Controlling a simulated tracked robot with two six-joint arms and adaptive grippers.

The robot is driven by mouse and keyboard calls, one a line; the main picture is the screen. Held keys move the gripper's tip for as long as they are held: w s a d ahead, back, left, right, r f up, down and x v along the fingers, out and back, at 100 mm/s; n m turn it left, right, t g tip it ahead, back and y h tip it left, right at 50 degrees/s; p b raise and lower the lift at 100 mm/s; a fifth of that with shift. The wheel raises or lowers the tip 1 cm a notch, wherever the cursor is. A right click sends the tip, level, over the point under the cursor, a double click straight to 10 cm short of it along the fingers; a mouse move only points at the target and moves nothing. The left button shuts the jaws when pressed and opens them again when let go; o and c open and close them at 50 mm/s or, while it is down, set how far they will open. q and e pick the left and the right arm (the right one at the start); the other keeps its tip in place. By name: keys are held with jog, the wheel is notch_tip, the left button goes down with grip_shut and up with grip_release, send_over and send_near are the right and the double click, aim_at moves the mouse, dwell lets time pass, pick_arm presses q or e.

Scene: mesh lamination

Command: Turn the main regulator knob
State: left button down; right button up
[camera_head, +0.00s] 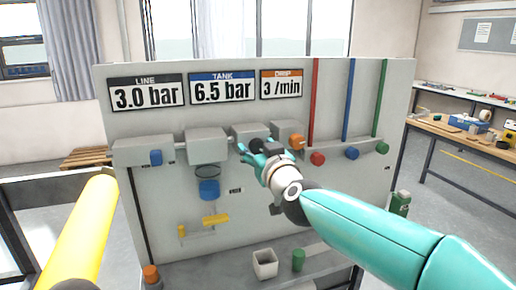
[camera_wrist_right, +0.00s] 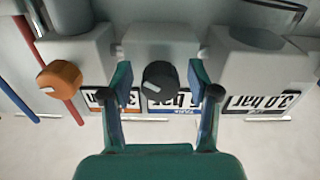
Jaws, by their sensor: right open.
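A black round knob (camera_wrist_right: 159,79) with a white pointer mark sits on a grey block of the panel. It also shows in the head view (camera_head: 257,145), partly covered by my right gripper (camera_head: 260,152). No label naming it as the main regulator can be read. In the right wrist view the open fingers stand on either side of the knob, with visible gaps to it. The wrist view appears upside down. Displays read LINE 3.0 bar (camera_head: 147,95), TANK 6.5 bar (camera_head: 223,89) and DRIP 3 /min (camera_head: 282,85). My left gripper is not in view.
An orange knob (camera_head: 297,141) sits close beside the black one. Red (camera_head: 318,158) and blue (camera_head: 352,153) knobs are farther right. A blue bowl (camera_head: 209,189) and yellow valve handle (camera_head: 215,220) are lower left. A white cup (camera_head: 265,263) stands on the ledge below.

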grip_shut()
jog(key=shift+m, duration=0.4)
jog(key=m, duration=0.3)
jog(key=m+b, duration=0.1)
jog(key=m, duration=0.2)
jog(key=shift+m, duration=0.3)
jog(key=m, duration=0.4)
jog(key=shift+b, duration=0.35)
jog(key=shift+a+m, duration=0.1)
jog(key=shift+m, duration=1.7)
jog(key=shift+f+b, duration=0.1)
jog(key=shift+b, duration=0.2)
